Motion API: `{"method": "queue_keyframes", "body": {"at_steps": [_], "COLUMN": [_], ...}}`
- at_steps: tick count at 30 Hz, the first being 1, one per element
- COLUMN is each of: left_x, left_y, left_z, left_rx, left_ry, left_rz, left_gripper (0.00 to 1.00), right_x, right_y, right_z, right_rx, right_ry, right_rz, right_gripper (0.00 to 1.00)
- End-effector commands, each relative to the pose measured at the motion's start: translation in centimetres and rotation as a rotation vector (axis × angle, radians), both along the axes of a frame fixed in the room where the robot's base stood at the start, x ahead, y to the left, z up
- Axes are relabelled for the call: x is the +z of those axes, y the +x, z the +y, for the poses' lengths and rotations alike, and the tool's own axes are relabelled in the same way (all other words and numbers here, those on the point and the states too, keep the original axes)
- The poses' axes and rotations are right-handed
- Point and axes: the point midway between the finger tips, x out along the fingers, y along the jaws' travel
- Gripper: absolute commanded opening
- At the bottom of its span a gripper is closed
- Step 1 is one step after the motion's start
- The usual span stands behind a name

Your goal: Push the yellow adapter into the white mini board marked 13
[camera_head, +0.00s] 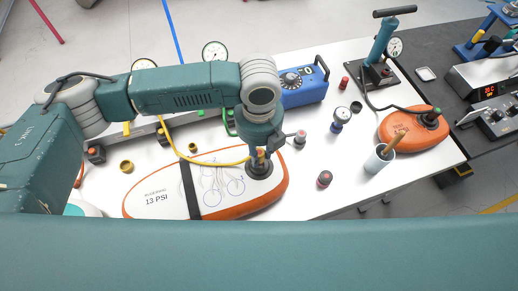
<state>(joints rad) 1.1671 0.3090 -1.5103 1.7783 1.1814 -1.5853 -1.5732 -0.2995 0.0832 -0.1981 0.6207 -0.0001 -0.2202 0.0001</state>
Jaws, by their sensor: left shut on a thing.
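The white mini board with an orange edge (160,204), marked "13 PSI", lies flat on the white table, with a dark strap across it. Its round dark valve (260,171) is near the right end. My left gripper (259,156) points down right over this valve, shut on the yellow adapter, which is mostly hidden between the fingers. A yellow hose (210,163) runs from the adapter to the left. I cannot tell how deep the adapter sits in the valve. My right gripper is not in view.
A blue pump box (304,84) stands behind my left wrist. A grey cup (379,158), an orange board (415,130) and a teal hand pump (382,45) are to the right. A small dark-red cap (324,179) lies right of the board.

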Motion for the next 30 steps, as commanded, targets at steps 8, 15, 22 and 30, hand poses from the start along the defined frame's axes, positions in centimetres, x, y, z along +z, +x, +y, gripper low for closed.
{"method": "queue_keyframes", "body": {"at_steps": [8, 15, 22, 30], "left_x": [0.03, 0.07, 0.14, 0.01], "left_y": [0.0, 0.0, -0.01, 0.01], "left_z": [-0.01, -0.01, 0.01, 0.01], "left_rx": [0.0, 0.0, 0.005, 0.007], "left_ry": [0.0, 0.0, 0.001, 0.001], "left_rz": [0.0, 0.0, 0.0, -0.001], "left_gripper": [0.0, 0.0, 0.0, 0.0], "right_x": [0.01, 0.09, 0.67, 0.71], "right_y": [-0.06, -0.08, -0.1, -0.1], "right_z": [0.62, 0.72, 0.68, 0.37], "right_rx": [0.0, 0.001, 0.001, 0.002], "right_ry": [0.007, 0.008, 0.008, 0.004], "right_rz": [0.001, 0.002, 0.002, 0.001], "right_gripper": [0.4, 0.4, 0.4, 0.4]}}
